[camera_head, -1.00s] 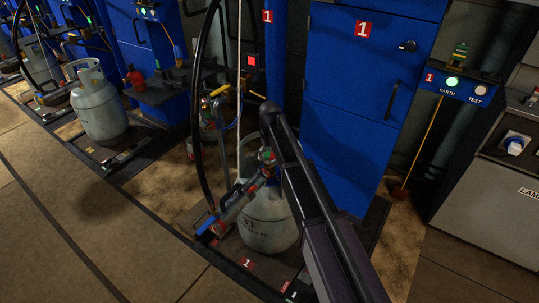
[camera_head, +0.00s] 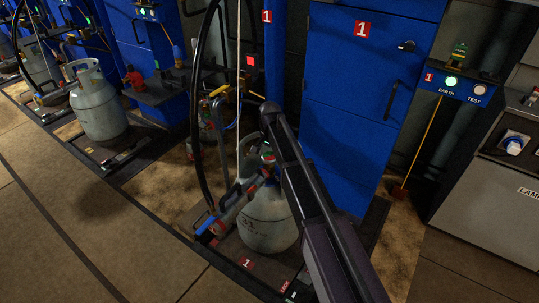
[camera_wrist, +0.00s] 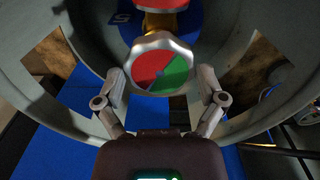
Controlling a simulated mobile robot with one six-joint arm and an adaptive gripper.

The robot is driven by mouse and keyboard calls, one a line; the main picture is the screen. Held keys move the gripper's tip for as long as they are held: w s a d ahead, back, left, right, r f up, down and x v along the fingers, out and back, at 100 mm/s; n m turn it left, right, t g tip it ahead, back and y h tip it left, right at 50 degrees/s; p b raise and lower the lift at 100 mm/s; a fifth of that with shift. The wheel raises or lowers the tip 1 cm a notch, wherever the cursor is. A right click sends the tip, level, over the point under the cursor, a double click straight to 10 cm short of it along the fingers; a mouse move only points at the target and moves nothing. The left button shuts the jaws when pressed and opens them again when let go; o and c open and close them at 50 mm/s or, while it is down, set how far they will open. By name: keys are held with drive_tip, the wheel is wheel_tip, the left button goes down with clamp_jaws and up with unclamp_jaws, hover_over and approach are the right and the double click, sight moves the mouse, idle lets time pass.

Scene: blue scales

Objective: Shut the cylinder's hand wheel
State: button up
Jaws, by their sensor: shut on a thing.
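The grey gas cylinder (camera_head: 266,222) stands on the scale platform marked 1, partly hidden by my arm. Its hand wheel (camera_wrist: 160,65) is a scalloped metal knob with a red and green face; red lies on the left and upper side, green on the right and lower side. My gripper (camera_wrist: 162,80) is shut on the hand wheel, one finger at each side of its rim. In the head view the hand wheel (camera_head: 268,158) shows small near the end of my arm. The cylinder's collar (camera_wrist: 250,60) curves round the wheel and my fingers.
A hose fitting with a blue end (camera_head: 205,224) lies left of the cylinder. A black hose (camera_head: 196,110) hangs beside it. The blue cabinet (camera_head: 350,100) stands close behind. A second cylinder (camera_head: 98,110) stands at left. The floor in front is clear.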

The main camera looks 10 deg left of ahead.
drive_tip(key=m, duration=0.5)
drive_tip(key=shift+s+m, duration=0.1)
drive_tip(key=shift+m, duration=0.2)
drive_tip(key=m, duration=0.6)
idle(0.4)
drive_tip(key=o, duration=0.8)
drive_tip(key=shift+n, duration=0.4)
